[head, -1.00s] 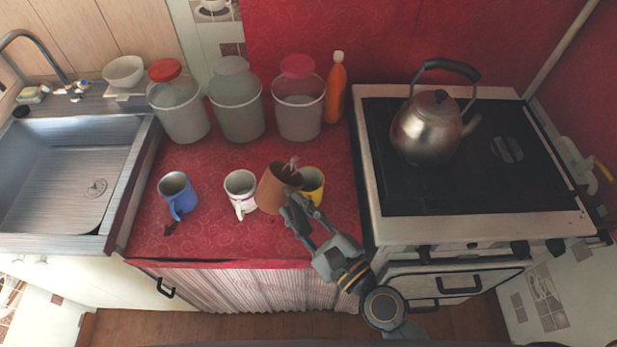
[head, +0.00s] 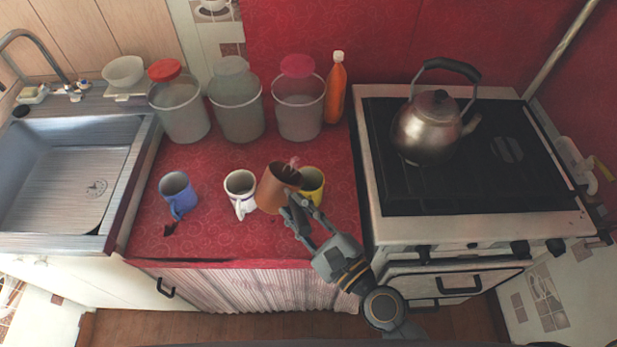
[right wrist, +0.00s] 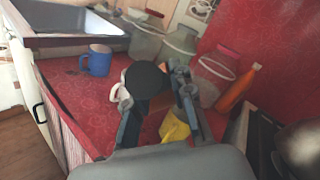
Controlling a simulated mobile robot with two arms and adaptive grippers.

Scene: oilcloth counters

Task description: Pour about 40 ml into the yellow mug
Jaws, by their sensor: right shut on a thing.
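A brown-orange vessel (head: 272,190) is held in my right gripper (head: 296,208), above the counter's front middle. It leans right, toward the yellow mug (head: 314,184), with its rim beside and partly in front of that mug. A small pale pinkish shape shows at its rim; I cannot tell whether it is liquid. The yellow mug stands upright; its inside is mostly hidden. In the right wrist view the yellow mug (right wrist: 175,127) shows behind the fingers, and a dark round face of the vessel (right wrist: 147,79) faces the camera. My left gripper is not in view.
A white mug (head: 240,190) stands left of the vessel, and a blue mug (head: 176,194) farther left. Several lidded bins and an orange bottle (head: 335,92) line the back. A stove with a kettle (head: 425,130) is right, a sink (head: 70,180) left.

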